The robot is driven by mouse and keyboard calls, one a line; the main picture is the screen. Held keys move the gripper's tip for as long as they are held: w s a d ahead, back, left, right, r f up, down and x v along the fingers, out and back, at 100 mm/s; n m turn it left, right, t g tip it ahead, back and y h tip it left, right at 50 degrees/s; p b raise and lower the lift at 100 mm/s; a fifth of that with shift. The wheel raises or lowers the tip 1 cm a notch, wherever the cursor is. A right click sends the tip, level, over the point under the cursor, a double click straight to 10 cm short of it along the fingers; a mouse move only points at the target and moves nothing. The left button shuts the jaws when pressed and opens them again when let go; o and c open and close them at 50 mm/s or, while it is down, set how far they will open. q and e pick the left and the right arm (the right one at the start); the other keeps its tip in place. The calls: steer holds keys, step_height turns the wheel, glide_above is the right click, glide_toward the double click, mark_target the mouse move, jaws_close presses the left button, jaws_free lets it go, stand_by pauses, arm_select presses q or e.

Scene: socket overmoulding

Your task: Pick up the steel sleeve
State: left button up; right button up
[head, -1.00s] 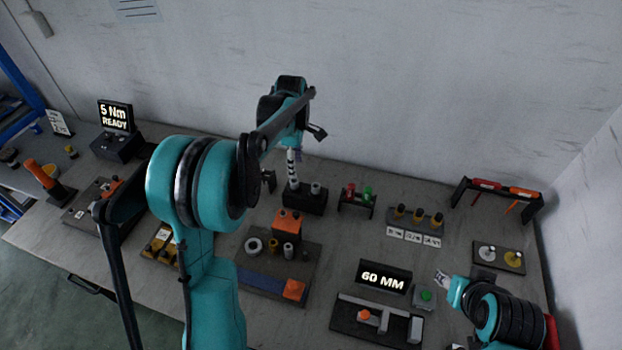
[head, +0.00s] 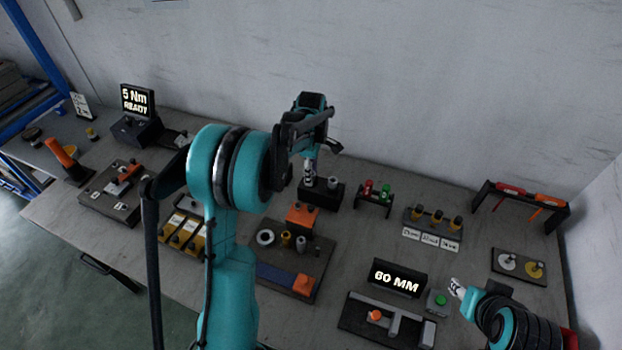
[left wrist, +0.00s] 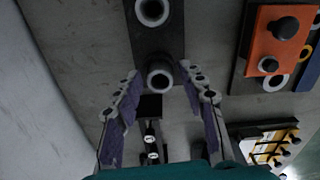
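Two steel sleeves stand in a black holder block (head: 322,199) near the back of the bench. One steel sleeve (left wrist: 160,78) shows end-on in the left wrist view, between the fingertips of my left gripper (left wrist: 159,72). The other steel sleeve (left wrist: 152,11) is at the top of that view and also shows in the head view (head: 333,183), right of the gripper. My left gripper (head: 309,178) points down over the block with its fingers apart; gaps show on both sides of the sleeve. My right gripper (head: 456,287) is at lower right, its finger opening unclear.
An orange-topped fixture (head: 302,214) with rings stands in front of the block. A rack with red and green pieces (head: 374,198) is to its right. The 60 MM display (head: 396,278) is nearer the front. Bare bench lies between these stations.

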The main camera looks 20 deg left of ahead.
arm_select(q)
steer(key=c, duration=0.5)
steer(key=shift+r, duration=0.1)
